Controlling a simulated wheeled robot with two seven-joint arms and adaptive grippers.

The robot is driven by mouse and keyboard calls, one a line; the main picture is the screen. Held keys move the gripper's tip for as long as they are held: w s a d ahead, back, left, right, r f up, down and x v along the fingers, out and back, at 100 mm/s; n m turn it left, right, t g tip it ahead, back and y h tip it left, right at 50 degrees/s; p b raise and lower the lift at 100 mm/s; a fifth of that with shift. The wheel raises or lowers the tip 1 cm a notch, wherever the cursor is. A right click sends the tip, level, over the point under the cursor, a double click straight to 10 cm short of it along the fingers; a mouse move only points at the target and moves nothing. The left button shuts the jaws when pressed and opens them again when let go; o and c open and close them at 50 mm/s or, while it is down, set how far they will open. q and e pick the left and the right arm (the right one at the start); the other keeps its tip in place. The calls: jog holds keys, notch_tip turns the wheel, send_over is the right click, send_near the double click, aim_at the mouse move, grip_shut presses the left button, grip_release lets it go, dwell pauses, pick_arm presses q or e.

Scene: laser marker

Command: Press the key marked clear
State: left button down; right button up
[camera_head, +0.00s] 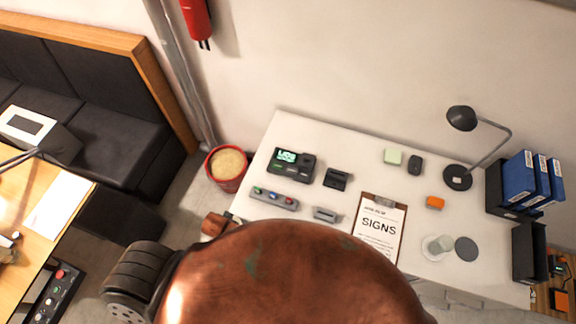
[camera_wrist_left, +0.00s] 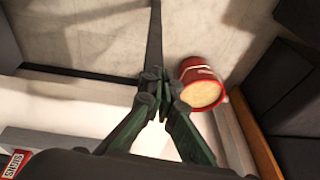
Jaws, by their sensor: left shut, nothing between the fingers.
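A dark marker unit (camera_head: 291,165) with a lit green display and small keys sits at the left of the white table in the head view. A grey strip (camera_head: 274,198) with several coloured buttons lies in front of it. The lettering on the keys is too small to read, so I cannot tell which is marked clear. My left gripper (camera_wrist_left: 160,88) is shut and empty in the left wrist view, with its fingertips seen against the floor and wall. I cannot make it out in the head view, where a large copper arm link covers the bottom middle. My right gripper is not in view.
A red bucket (camera_head: 227,168) stands left of the table.

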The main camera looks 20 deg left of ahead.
aim_at(292, 172)
pick_arm(q)
jog(key=w+r+t+p, duration=0.1)
jog(key=w+r+p, duration=0.15)
jog(key=r, duration=0.65)
jog(key=w+r+p, duration=0.2)
jog(key=r+p, duration=0.1)
jog(key=r, duration=0.7)
jog(key=w+d+m, duration=0.1)
jog(key=w+d, duration=0.1)
jog(key=w, duration=0.2)
jog(key=w+d+f+m+t, duration=0.1)
jog(key=w+d, duration=0.1)
jog(key=w, duration=0.2)
jog(key=w+d+f+t, duration=0.1)
jog(key=w+d, duration=0.1)
jog(key=w, duration=0.1)
jog(key=shift+w+d+m, duration=0.15)
jog(key=shift+w+m, duration=0.25)
jog(key=w+d+m+t, duration=0.2)
jog(key=w+d+m, duration=0.2)
jog(key=w+d, duration=0.7)
jog(key=shift+w+t, duration=0.4)
jog(key=shift+w, duration=0.7)
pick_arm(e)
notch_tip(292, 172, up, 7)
pick_arm(q)
jog(key=shift+f, duration=0.1)
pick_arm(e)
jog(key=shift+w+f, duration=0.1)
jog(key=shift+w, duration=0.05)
